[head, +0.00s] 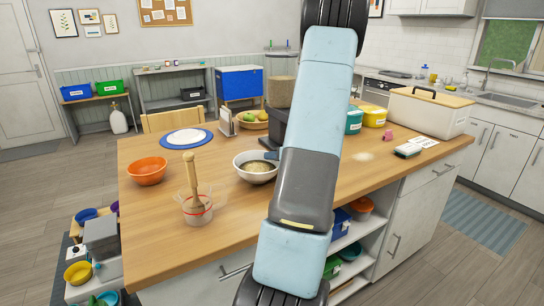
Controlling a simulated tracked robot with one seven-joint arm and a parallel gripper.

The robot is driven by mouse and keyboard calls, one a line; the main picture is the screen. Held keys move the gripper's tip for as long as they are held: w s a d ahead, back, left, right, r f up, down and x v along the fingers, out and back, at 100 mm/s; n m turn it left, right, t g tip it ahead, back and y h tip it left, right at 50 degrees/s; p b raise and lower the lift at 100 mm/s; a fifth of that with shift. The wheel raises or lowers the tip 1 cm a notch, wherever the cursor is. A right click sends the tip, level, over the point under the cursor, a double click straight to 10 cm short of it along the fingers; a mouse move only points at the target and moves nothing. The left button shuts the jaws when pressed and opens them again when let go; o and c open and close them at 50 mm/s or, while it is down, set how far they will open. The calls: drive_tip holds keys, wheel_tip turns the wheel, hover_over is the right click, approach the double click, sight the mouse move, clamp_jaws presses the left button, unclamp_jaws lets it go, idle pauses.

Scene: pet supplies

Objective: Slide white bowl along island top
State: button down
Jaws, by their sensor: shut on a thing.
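The white bowl (243,175) stands upright on the wooden island top (225,226), left of my arm. It looks grey or dark inside. My gripper (266,156) is at the bowl's far right rim, shut on it. My arm's large pale blue and dark grey links cover much of the middle of the view, so most of the gripper and the fingertips' exact hold are hidden.
A clear jug (197,212) with a wooden tool stands in front left of the bowl. An orange bowl (147,171) and a white plate on a blue mat (187,137) lie farther left. A fruit bowl (252,121) is behind. Bare wood lies left of the white bowl.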

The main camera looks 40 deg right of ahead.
drive_tip(key=shift+s+a+f, duration=0.15)
drive_tip(key=shift+s+a, duration=0.05)
drive_tip(key=c, duration=1.1)
unclamp_jaws()
drive_tip(key=v, duration=1.3)
drive_tip(key=shift+s, duration=0.35)
